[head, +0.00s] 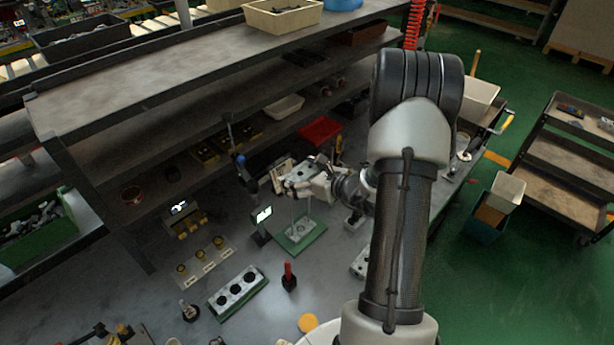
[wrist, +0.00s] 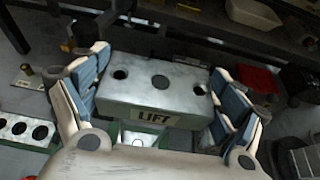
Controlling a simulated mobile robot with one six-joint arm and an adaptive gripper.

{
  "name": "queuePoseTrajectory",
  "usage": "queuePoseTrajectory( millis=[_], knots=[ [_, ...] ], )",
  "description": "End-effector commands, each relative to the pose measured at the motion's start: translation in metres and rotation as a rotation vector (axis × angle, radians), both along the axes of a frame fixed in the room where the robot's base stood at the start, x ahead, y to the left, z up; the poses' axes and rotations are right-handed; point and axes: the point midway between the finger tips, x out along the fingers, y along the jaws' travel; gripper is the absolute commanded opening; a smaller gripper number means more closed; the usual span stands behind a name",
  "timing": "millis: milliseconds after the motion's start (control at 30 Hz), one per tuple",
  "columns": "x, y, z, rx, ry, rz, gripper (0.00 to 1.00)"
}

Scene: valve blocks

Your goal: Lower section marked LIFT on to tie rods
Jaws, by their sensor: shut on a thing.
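The grey metal section marked LIFT (wrist: 155,85) is between the blue-padded fingers of my gripper (wrist: 160,72) in the wrist view. My gripper is shut on it from both sides, and its label faces the camera. Its top shows two open dark holes and a dark round spot between them. In the head view my gripper (head: 303,179) is above a green base (head: 301,243) with a grey block on it. Thin upright tie rods (head: 309,209) rise from that block. The section hides the rod tops in the wrist view, so I cannot tell whether the rods are in its holes.
A small lit screen on a stand (head: 262,220) is close to the left of the green base. A red-topped piece (head: 289,277) and a block with dark round holes (head: 238,291) are in front. A shelf (head: 180,85) overhangs behind, with a red bin (head: 320,130) beneath.

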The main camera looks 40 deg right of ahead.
Motion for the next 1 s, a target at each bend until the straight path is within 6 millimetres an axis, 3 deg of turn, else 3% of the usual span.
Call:
queuePoseTrajectory(
  millis=[667, 1000],
  knots=[
    [0.003, 0.001, 0.001, 0.0, -0.003, 0.002, 0.49],
    [0.003, 0.001, -0.028, 0.0, -0.002, 0.001, 0.49]
  ],
)
